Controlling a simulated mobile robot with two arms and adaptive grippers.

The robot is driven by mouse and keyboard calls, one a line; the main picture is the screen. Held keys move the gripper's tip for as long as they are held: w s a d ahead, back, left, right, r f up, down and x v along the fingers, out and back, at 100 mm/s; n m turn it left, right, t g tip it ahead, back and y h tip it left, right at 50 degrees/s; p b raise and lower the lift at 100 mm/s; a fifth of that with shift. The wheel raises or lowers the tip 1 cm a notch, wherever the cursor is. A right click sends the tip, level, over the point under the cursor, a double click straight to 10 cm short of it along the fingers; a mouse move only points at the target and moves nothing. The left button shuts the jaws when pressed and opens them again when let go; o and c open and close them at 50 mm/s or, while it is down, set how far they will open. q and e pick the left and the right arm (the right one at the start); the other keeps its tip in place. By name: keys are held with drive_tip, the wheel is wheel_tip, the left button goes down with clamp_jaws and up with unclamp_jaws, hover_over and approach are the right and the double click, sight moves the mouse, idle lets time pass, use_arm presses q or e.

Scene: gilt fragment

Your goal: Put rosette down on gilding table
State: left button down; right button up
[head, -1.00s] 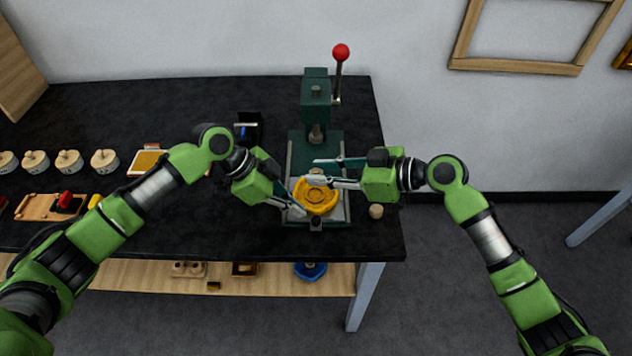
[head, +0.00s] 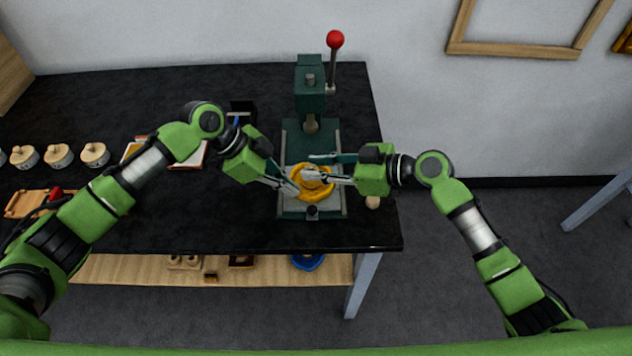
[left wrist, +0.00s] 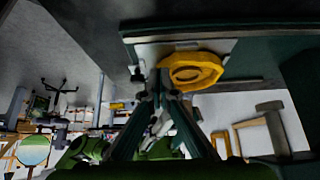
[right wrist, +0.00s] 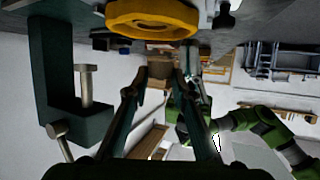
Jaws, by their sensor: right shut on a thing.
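A round yellow mould (head: 318,196) with a ringed centre lies on the base of the green press; it also shows in the left wrist view (left wrist: 192,72) and right wrist view (right wrist: 150,30). My right gripper (head: 312,167) is over it, shut on a small brown piece (right wrist: 160,68), which I take as the rosette. The fingers hide much of it in the head view. I cannot tell which surface is the gilding table.
The green press (head: 310,88) with a red-knobbed lever stands behind the mould on the black workbench (head: 200,215). Several lidded pots (head: 94,154) stand at left. A small wooden knob (head: 373,202) is right of the press. Another table (head: 600,203) shows at far right.

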sight(317, 190)
wheel_tip(317, 190, down, 5)
drive_tip(key=shift+r, duration=0.1)
drive_tip(key=shift+s+f, duration=0.2)
drive_tip(key=shift+f, duration=0.15)
drive_tip(key=o, duration=1)
drive_tip(key=shift+f, duration=0.2)
